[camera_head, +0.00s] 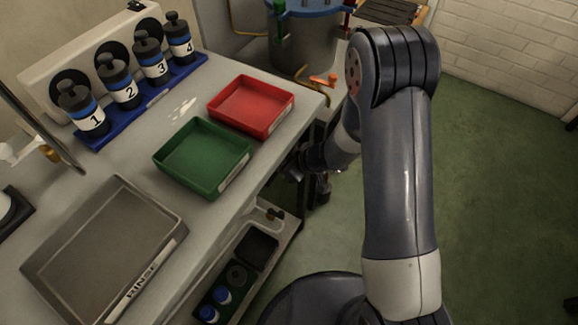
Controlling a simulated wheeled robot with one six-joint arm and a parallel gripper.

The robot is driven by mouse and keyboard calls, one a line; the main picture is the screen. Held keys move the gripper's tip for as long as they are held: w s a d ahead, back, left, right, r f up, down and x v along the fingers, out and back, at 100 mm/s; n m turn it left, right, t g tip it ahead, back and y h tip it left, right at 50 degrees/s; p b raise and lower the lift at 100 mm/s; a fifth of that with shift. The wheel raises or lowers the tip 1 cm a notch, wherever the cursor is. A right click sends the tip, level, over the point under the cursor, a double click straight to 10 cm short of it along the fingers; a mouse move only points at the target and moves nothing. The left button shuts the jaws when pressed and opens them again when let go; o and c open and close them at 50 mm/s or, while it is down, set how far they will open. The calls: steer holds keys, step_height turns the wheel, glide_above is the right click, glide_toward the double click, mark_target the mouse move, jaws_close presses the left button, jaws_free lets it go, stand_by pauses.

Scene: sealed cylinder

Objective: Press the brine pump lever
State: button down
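No part in view is labelled as the brine pump lever, so I cannot tell for sure which one it is. A small dark knob on a pale fitting (275,213) sticks out below the bench's front edge, above a low shelf. An orange handle (323,81) sits on the tank's lower side at the back. My gripper (294,172) is low beside the bench's front edge, behind the dark wrist, above and beyond the knob and apart from the orange handle. Its fingers are small, dark and partly hidden, so their opening does not show.
The bench (125,158) holds a green tray (203,157), a red tray (252,106), a rinse tray (105,245) and numbered bottles in a blue rack (150,98). A metal tank (303,45) stands behind. A low shelf holds blue-capped items (215,303). Green floor (490,200) is clear on the right.

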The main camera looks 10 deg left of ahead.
step_height(320, 180, down, 7)
steer(key=w+a+b, duration=0.1)
steer(key=a+b, duration=0.1)
steer(key=shift+a, duration=0.4)
